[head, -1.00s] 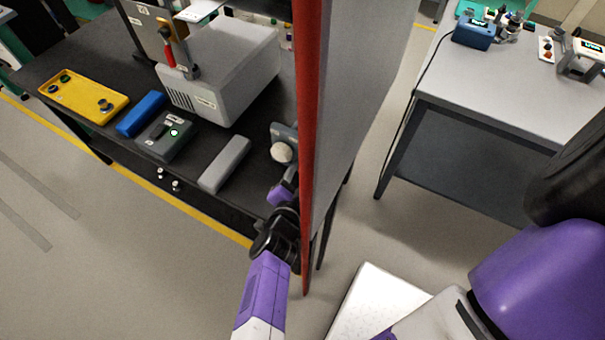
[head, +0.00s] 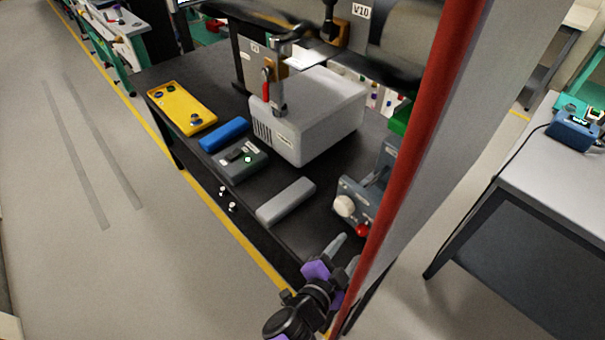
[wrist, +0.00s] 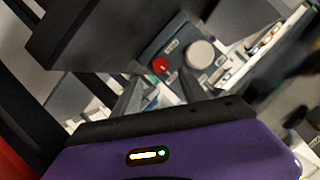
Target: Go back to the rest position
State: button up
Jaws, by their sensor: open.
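My gripper (head: 340,250) is at the lower middle of the head view, in front of the dark bench's near edge and close to the red-edged panel. Its two fingers stand apart and nothing shows between them. In the wrist view my gripper (wrist: 163,92) points toward a grey control box with a white knob (wrist: 199,54) and a red button (wrist: 160,66), apart from both. The control box (head: 352,190) also shows in the head view, partly hidden by the panel. My forearm is mostly out of view.
The red-edged panel (head: 428,120) stands upright right beside my arm. The dark bench (head: 240,200) holds a yellow tray (head: 165,97), a blue case (head: 224,134), a grey-green box (head: 243,163), a grey bar (head: 286,201) and a large grey unit (head: 325,115). Open floor (head: 100,270) lies left.

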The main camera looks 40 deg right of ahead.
jog(key=shift+s+d+r, duration=0.25)
jog(key=shift+s+d, duration=0.2)
jog(key=shift+s, duration=0.2)
jog(key=shift+s+d+r, duration=0.2)
jog(key=shift+s+d, duration=0.2)
jog(key=shift+s, duration=0.2)
jog(key=shift+s+a+r+n, duration=0.15)
jog(key=shift+s+a+n, duration=0.05)
jog(key=shift+s, duration=0.25)
jog(key=shift+s+a+r+n, duration=0.1)
jog(key=shift+s+a+n, duration=0.1)
jog(key=shift+s, duration=0.25)
jog(key=s+a+r+n+t+y, duration=1.1)
jog(key=r+n+y, duration=0.3)
jog(key=n, duration=0.7)
jog(key=shift+s+a+n, duration=0.3)
jog(key=shift+s+a, duration=0.15)
jog(key=shift+a, duration=0.4)
jog(key=shift+r, duration=0.1)
